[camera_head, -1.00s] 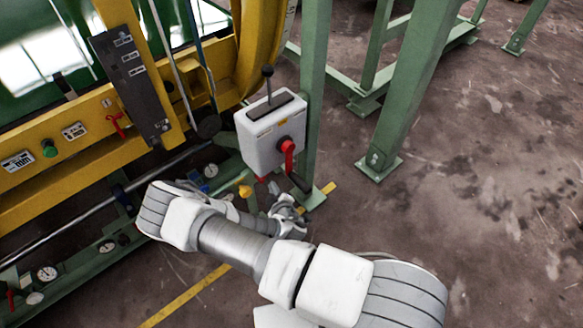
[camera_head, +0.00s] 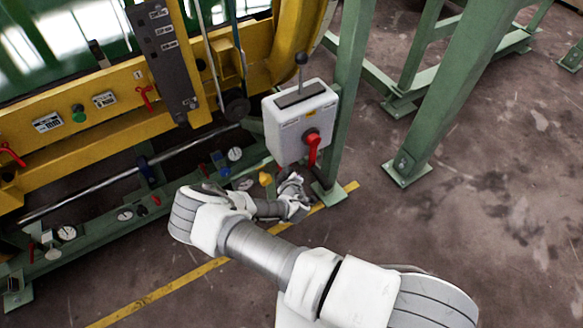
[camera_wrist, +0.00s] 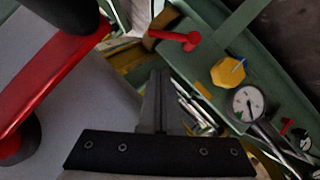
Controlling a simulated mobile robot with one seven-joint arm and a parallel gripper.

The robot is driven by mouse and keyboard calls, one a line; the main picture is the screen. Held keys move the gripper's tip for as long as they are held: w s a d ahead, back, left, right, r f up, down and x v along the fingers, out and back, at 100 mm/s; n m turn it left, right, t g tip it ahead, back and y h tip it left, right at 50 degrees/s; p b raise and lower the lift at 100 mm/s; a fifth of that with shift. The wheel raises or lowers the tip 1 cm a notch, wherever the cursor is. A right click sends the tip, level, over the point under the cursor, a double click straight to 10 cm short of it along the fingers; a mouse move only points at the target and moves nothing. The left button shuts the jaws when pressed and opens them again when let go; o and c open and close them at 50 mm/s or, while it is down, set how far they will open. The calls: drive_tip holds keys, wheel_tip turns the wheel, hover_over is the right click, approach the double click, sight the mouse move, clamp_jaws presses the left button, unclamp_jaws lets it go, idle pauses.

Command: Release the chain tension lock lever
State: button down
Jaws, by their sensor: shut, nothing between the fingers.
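A light grey control box (camera_head: 285,135) on a green post carries a red lever (camera_head: 313,148) on its front, hanging down. Which lever is the chain tension lock is not readable. My gripper (camera_head: 296,182) is just below the box, close under the red lever, and partly blurred into my wrist. In the wrist view the fingers of my gripper (camera_wrist: 157,100) are shut and empty. A large red lever (camera_wrist: 45,85) crosses the left side there, apart from the fingers. A smaller red handle (camera_wrist: 178,39) shows beyond the fingertips.
A yellow knob (camera_wrist: 228,71) and a gauge (camera_wrist: 248,103) sit on the green base rail. The yellow beam (camera_head: 60,140) carries other red handles (camera_head: 146,98) and a green button (camera_head: 78,113). A green post (camera_head: 345,110) stands right of the box.

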drive_tip(key=w+f, duration=0.1)
drive_tip(key=w+d+f+b, duration=0.1)
drive_tip(key=w+f, duration=0.1)
drive_tip(key=shift+w+d+f, duration=0.2)
drive_tip(key=shift+d+f, duration=0.05)
drive_tip(key=shift+f, duration=0.05)
drive_tip(key=shift+a+f+b, duration=0.1)
drive_tip(key=shift+f+b, duration=0.05)
drive_tip(key=shift+b, duration=0.15)
